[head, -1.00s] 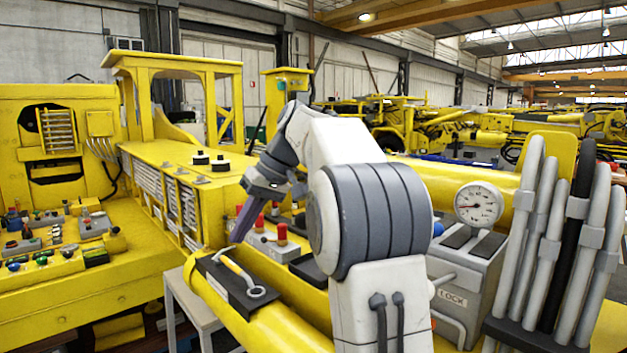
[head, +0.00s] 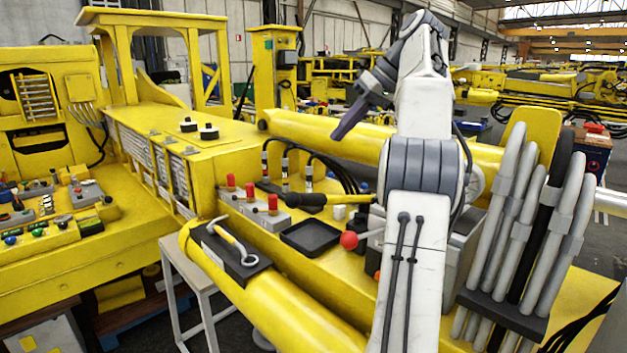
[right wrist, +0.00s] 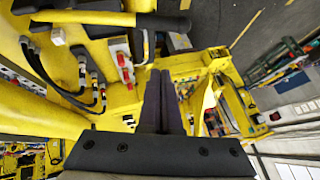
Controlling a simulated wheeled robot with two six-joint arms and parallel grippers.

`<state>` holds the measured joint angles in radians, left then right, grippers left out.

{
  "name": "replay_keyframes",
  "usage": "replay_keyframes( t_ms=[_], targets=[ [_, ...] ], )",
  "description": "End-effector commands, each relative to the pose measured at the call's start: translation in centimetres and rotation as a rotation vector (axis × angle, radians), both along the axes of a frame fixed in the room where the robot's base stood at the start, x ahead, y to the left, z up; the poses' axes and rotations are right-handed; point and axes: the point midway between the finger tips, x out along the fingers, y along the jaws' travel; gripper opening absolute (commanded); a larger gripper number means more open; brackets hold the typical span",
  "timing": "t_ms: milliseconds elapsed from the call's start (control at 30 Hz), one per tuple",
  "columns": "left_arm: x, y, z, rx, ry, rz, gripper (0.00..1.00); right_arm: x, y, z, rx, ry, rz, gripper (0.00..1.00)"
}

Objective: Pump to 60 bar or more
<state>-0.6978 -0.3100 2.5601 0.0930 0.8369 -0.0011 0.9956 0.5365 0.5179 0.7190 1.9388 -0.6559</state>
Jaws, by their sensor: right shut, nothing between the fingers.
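The grey pump box (head: 462,240) stands right of centre in the head view, largely behind my right arm. Its round gauge (head: 476,183) shows only a right-hand sliver; the needle and reading are hidden. A lever with a red ball knob (head: 349,240) sticks out left of my arm, low down. A black-gripped bar (head: 320,199) lies level above it; I cannot tell whether it belongs to the pump. My right gripper (head: 338,134) is shut and empty, raised above the yellow deck, touching nothing. Its closed fingers also show in the right wrist view (right wrist: 160,78). My left gripper is out of view.
Upright grey and black hoses (head: 530,230) stand at the right. A control panel (head: 60,215) is at the far left.

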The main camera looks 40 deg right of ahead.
Motion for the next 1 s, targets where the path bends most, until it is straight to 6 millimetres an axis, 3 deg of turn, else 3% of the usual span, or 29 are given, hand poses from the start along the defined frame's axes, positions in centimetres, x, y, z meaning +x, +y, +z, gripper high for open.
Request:
replay_keyframes(
  t_ms=[267, 400, 667, 1000],
  targets=[
    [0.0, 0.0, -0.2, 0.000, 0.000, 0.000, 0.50, 1.2, 0.9, -1.9, 0.001, 0.003, 0.002, 0.00],
    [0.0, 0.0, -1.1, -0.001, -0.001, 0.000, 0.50, 2.7, 1.8, -4.4, 0.003, 0.003, 0.004, 0.00],
    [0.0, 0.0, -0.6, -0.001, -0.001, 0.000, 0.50, 5.3, 3.3, -8.0, 0.003, 0.004, 0.002, 0.00],
    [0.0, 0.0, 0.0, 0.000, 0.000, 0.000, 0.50, 4.4, 4.0, -10.7, 0.000, 0.002, 0.000, 0.00]
  ],
)
